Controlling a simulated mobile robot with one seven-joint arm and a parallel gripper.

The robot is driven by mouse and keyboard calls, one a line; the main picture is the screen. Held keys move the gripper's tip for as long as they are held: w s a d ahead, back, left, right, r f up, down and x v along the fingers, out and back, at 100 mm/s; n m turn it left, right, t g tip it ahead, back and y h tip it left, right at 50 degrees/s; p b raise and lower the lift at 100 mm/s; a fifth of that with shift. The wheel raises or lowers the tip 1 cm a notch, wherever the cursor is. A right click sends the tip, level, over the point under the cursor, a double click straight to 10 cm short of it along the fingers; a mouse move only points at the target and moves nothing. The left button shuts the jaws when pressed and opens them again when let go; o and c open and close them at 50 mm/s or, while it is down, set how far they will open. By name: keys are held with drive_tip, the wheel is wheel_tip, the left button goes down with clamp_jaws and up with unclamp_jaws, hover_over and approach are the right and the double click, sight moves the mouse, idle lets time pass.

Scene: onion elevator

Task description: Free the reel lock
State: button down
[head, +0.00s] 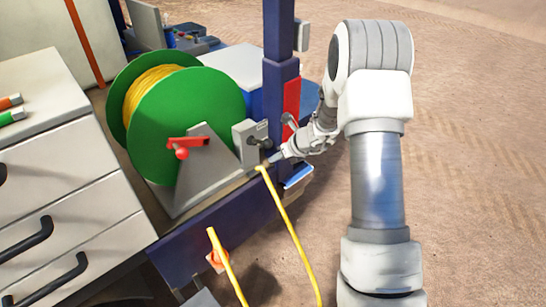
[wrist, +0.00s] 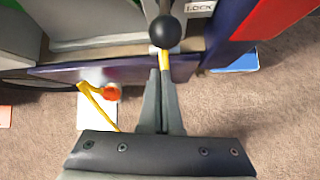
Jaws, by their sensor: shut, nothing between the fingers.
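The green reel (head: 200,115) with yellow hose wound on it stands on a grey bracket (head: 190,185). The reel lock is a grey box (head: 246,148) right of the reel, with a small dark knob (head: 265,142). In the wrist view the round black knob (wrist: 166,32) is large, just beyond my fingertips, near a LOCK label (wrist: 200,6). My gripper (wrist: 160,72) is shut and empty, its fingers apart from the knob in the picture. In the head view my gripper (head: 272,158) is low beside the lock box; its exact distance to the knob is unclear.
A red crank handle (head: 182,146) is on the reel's face. Yellow hose (head: 285,220) hangs over the blue frame edge (head: 200,240). A blue post (head: 280,90) with a red panel (head: 291,105) stands close to my gripper. A drawer cabinet (head: 70,160) is at left.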

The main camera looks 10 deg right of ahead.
drive_tip(key=v, duration=0.9)
drive_tip(key=shift+s+r, duration=0.15)
drive_tip(key=shift+s, duration=0.2)
drive_tip(key=shift+r, duration=0.1)
drive_tip(key=s+a+r+n+g, duration=0.1)
drive_tip(key=s+a+r+n, duration=0.3)
drive_tip(key=s+r+n, duration=0.35)
drive_tip(key=s+a+r+n, duration=0.4)
drive_tip(key=s+r+n, duration=0.2)
drive_tip(key=r+n, duration=0.15)
drive_tip(key=s+d+r+n+h, duration=0.2)
drive_tip(key=s+r+n+h, duration=0.1)
drive_tip(key=s+n, duration=1.3)
drive_tip(key=shift+s+d+r+n+h, duration=0.2)
drive_tip(key=shift+s+n+h, duration=0.3)
drive_tip(key=shift+h, duration=0.4)
